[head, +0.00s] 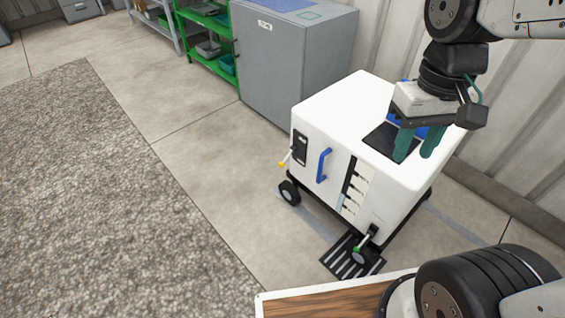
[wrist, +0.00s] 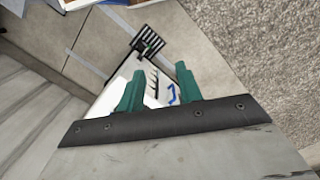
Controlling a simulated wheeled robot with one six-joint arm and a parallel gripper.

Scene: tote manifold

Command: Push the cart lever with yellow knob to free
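The white cart (head: 335,110) stands on the floor right of centre in the head view. Its lever with the yellow knob (head: 282,165) sticks out at the lower left corner of the cart, beside a black plate (head: 300,147) and a blue handle (head: 323,165). The lever's setting cannot be read. My gripper (head: 418,152) hangs over the cart's top at the right, fingers pointing down and apart, with nothing between them. In the wrist view the green fingers (wrist: 158,85) are apart, with part of the cart (wrist: 108,98) beyond. The yellow knob cannot be made out there.
A second lever with a green knob (head: 358,250) is at the cart's near lower corner, above a striped floor plate (head: 340,262). A grey cabinet (head: 285,75) and green shelf (head: 205,40) stand behind. Open floor and a grey carpet (head: 85,190) lie left.

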